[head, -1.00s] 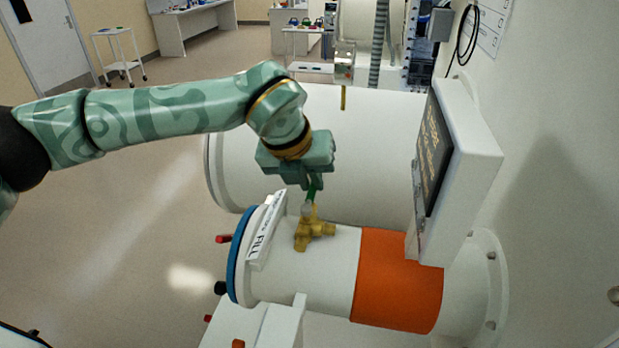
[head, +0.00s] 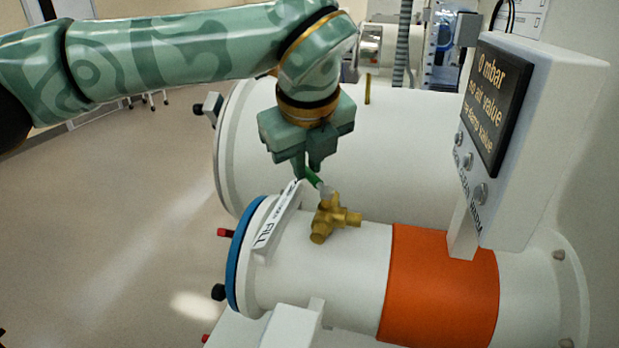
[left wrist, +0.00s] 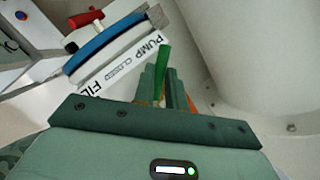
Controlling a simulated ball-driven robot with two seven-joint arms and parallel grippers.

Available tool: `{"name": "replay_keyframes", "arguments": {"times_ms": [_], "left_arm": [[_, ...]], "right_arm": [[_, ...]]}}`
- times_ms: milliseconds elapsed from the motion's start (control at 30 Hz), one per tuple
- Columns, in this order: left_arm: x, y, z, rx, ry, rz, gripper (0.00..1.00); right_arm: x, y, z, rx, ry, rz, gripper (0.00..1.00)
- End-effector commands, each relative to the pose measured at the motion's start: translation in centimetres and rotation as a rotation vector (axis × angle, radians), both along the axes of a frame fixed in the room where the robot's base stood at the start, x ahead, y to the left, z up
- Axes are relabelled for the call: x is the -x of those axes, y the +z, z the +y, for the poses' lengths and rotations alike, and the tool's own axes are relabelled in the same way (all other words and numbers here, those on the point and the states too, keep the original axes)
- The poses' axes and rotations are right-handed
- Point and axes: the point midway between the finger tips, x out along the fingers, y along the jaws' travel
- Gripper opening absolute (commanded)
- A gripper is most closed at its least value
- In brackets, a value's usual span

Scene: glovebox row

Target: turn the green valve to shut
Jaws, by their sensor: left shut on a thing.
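The green valve handle (head: 314,179) sits on a brass valve body (head: 337,217) on top of the small white cylinder (head: 300,255). The handle slants up and left from the valve stem. My left gripper (head: 309,168) is shut on the handle from above, and its fingers hide part of it. In the left wrist view, the green handle (left wrist: 162,62) sticks out past the fingers, its tip near the PUMP end of a white label strip (left wrist: 120,65). The strip reads PUMP, CLOSED and FILL, the last partly cut off. My right gripper is not in view.
A display box (head: 540,130) stands right of the valve; its screen (head: 493,100) shows 0 mbar. An orange band (head: 440,285) circles the small cylinder. A blue-rimmed door (head: 240,250) closes its left end. A larger white cylinder (head: 400,140) lies behind. Open floor is at left.

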Motion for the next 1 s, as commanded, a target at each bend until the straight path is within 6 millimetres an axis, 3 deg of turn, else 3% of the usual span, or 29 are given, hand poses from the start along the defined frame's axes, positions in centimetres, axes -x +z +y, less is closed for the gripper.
{"name": "replay_keyframes", "arguments": {"times_ms": [100, 400, 1000], "left_arm": [[0.2, -0.3, 0.5, -0.001, 0.112, -0.005, 0.00], [1.3, -0.1, 1.4, 0.001, 0.395, -0.005, 0.00], [3.0, 0.1, 2.1, 0.002, 0.778, -0.005, 0.00]], "right_arm": [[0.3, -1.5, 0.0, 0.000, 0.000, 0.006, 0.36], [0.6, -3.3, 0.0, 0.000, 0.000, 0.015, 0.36], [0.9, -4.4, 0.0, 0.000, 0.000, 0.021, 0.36]]}}
